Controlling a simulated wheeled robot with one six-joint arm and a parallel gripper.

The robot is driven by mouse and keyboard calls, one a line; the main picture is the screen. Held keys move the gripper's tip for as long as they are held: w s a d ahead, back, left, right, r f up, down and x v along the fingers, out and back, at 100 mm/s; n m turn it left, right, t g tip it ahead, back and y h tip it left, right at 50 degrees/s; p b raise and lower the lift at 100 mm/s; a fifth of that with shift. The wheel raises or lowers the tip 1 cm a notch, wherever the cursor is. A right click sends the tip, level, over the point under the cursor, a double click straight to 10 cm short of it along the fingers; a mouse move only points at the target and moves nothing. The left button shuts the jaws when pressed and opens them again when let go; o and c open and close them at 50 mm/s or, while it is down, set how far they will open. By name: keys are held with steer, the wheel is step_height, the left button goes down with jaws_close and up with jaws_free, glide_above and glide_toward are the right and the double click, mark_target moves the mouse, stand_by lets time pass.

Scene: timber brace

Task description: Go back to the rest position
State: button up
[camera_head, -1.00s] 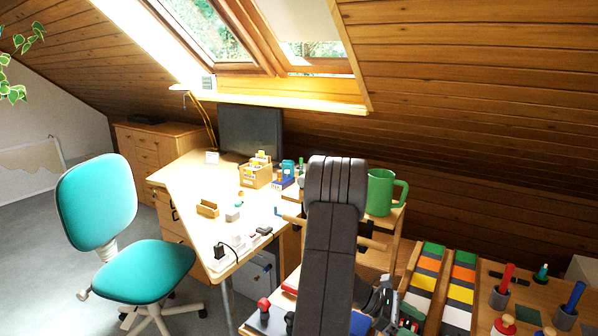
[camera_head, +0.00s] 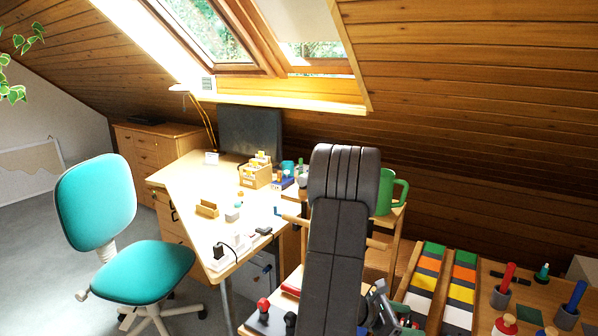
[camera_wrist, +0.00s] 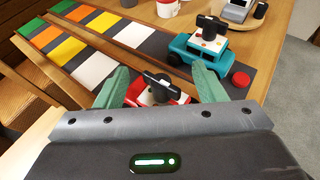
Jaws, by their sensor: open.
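In the wrist view my gripper (camera_wrist: 162,88) is open, its two green fingers spread apart. A red toy vehicle (camera_wrist: 150,93) with a black knob shows between the fingers, partly hidden by the gripper body; I see no contact with it. A teal toy vehicle (camera_wrist: 208,52) with a black knob on top stands just beyond the fingers. In the head view my dark arm rises in the middle, and its wrist end (camera_head: 380,310) is low to the right, mostly cut off or hidden.
Coloured strips (camera_head: 428,280) lie right of my arm. A green mug (camera_head: 391,190) stands behind it on a wooden rack. The desk (camera_head: 190,185) with wooden boxes and a teal chair (camera_head: 130,235) are to the left. A red disc (camera_wrist: 241,79) lies beside the teal vehicle.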

steer(key=w+v, duration=0.1)
steer(key=v, duration=0.8)
steer(key=shift+s, duration=0.5)
steer(key=shift+a, duration=0.1)
